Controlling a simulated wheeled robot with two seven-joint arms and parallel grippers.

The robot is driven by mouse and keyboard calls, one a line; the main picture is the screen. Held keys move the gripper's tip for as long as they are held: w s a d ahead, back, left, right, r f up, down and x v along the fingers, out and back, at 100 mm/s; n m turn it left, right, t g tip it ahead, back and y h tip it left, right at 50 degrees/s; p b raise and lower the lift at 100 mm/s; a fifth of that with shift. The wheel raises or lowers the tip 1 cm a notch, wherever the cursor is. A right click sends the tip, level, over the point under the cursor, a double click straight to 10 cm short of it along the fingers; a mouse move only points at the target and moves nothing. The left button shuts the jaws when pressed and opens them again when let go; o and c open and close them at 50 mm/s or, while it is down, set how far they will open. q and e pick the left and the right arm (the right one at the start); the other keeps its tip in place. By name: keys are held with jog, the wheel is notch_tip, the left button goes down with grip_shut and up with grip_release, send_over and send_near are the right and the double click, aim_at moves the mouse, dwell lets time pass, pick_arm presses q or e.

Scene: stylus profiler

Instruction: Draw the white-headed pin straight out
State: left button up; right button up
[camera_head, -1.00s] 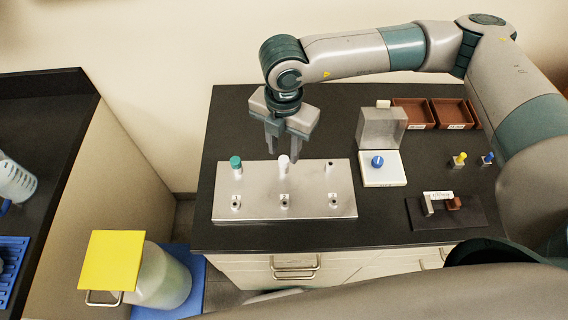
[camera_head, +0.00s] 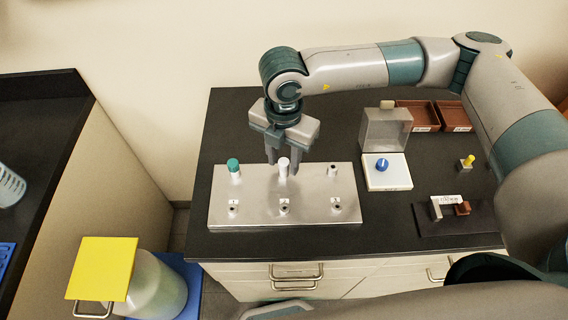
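The white-headed pin (camera_head: 283,166) stands upright in the middle of the back row of a silver metal block (camera_head: 258,212). A green-headed pin (camera_head: 234,166) stands to its left, and a smaller white-and-dark pin or post (camera_head: 332,171) to its right. My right gripper (camera_head: 284,166) points down at the white-headed pin. Its two fingers are apart, one on each side of the white head, with a narrow gap showing; I see no clear contact. My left gripper is not in view.
Right of the block is a white base with a blue knob (camera_head: 382,165) and a raised clear cover (camera_head: 385,128). Brown trays (camera_head: 455,115), a yellow-topped piece (camera_head: 467,161) and a dark fixture (camera_head: 457,222) lie further right. The counter front is clear.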

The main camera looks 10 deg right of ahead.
aim_at(284, 161)
jog(key=shift+b, duration=0.4)
grip_shut()
jog(key=shift+o, duration=0.6)
grip_release()
jog(key=shift+r+p, duration=1.15)
jog(key=shift+r, duration=2.35)
jog(key=shift+r, duration=0.1)
